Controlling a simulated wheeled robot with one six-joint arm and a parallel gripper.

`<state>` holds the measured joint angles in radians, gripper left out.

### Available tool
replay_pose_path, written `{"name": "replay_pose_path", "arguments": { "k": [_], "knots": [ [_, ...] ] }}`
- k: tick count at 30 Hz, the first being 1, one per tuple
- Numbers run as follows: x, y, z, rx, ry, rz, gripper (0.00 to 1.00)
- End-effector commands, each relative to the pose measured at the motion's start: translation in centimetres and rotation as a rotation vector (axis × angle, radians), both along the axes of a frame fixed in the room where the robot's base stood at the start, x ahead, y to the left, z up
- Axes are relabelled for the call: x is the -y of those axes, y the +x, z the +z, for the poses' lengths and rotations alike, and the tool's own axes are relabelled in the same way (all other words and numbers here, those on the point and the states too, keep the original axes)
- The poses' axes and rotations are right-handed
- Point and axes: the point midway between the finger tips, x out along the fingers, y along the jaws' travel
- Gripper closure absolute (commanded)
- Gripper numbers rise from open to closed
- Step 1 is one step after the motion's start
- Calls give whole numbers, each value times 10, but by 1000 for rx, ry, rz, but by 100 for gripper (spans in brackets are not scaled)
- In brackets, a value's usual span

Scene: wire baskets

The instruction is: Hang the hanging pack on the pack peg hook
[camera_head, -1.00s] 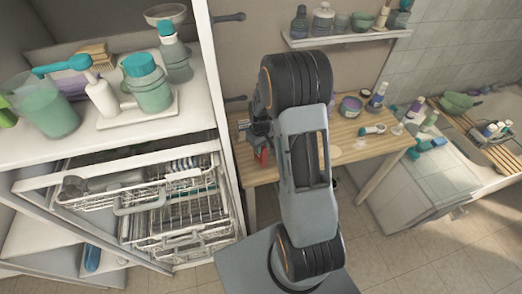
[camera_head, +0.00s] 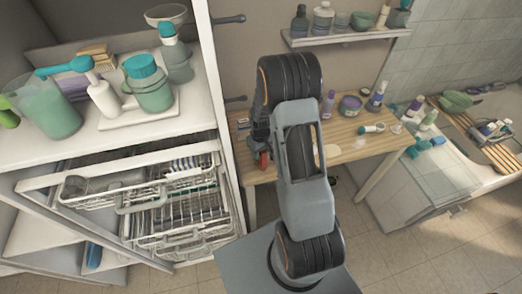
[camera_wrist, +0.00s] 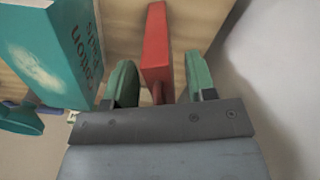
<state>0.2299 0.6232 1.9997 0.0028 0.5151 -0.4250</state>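My gripper (camera_wrist: 160,76) shows in the wrist view with two green fingers apart. A narrow red object (camera_wrist: 156,38) stands between them, with a gap visible on each side. A teal box with printed lettering (camera_wrist: 50,45) is left of the fingers, cut off by the frame edge. I cannot tell which of these is the hanging pack. In the head view a small red part (camera_head: 263,160) shows by my gripper, over the left end of the wooden table. Dark pegs stick out by the cabinet's right side, an upper one (camera_head: 230,18) and a lower one (camera_head: 236,99).
The white cabinet (camera_head: 226,120) with pulled-out wire baskets (camera_head: 175,215) stands left. The wooden table (camera_head: 350,148) holds a purple-lidded tub (camera_head: 350,106) and several bottles. A wall shelf (camera_head: 345,37) with bottles hangs above. A sink counter is at right.

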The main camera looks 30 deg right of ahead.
Motion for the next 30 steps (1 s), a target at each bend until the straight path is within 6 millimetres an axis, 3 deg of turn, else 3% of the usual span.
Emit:
{"name": "replay_pose_path", "arguments": {
  "k": [11, 24, 30],
  "knots": [
    [0, 0, 7, 1, -1, 0, 48],
    [0, 0, 86, 5, -1, 0, 48],
    [0, 0, 112, 2, -1, 0, 48]
  ]
}}
